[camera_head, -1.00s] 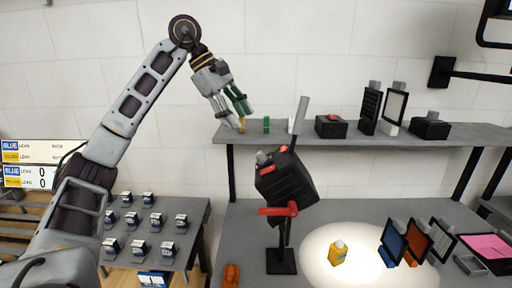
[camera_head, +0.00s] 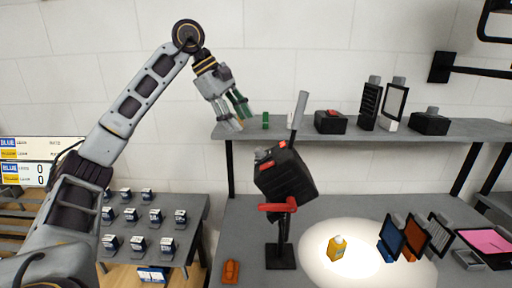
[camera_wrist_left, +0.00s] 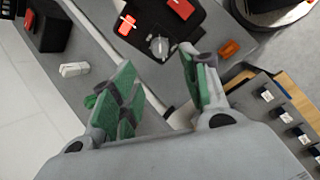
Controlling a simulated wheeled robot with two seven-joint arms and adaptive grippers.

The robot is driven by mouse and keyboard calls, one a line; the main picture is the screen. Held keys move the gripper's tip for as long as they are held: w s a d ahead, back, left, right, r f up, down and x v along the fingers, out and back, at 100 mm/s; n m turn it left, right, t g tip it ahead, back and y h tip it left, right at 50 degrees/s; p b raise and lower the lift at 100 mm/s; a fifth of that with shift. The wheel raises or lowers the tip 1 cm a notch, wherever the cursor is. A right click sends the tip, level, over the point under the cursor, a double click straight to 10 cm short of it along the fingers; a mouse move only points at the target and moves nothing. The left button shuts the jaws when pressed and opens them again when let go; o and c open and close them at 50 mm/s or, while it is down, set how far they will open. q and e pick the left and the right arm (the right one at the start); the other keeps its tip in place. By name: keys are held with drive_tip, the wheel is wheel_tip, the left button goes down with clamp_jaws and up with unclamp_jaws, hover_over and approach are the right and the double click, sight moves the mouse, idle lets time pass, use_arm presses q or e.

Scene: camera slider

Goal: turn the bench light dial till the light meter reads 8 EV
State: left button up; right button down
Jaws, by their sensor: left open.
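A black box-like unit (camera_head: 285,174) with red parts on top stands tilted on a dark stand. In the left wrist view its top shows a small grey knob (camera_wrist_left: 159,46) and red blocks; I cannot tell whether this knob is the bench light dial. A small yellow object (camera_head: 337,248) stands in the bright light pool; no EV reading is legible on anything. My left gripper (camera_head: 243,113) is open and empty, by the shelf's left end, up and left of the black unit. Its green-padded fingers are spread in the left wrist view (camera_wrist_left: 158,68). My right gripper is out of view.
The shelf (camera_head: 385,138) holds a small green item (camera_head: 265,121), a black box with a red top (camera_head: 331,122) and upright panels. An orange item (camera_head: 231,271) lies on the bench. Several small blocks fill the left table (camera_head: 186,251). Framed panels (camera_head: 391,240) stand at right.

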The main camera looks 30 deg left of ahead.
sight(258, 149)
use_arm(q)
drive_tip(key=x, duration=0.9)
drive_tip(key=shift+d+f, duration=0.1)
drive_tip(key=shift+f, duration=0.15)
drive_tip(key=shift+w+d+f, duration=0.2)
drive_tip(key=shift+d+f, duration=0.05)
drive_tip(key=shift+f, duration=0.2)
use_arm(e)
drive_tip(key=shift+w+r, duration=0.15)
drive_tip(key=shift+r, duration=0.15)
use_arm(q)
drive_tip(key=c, duration=1)
clamp_jaws()
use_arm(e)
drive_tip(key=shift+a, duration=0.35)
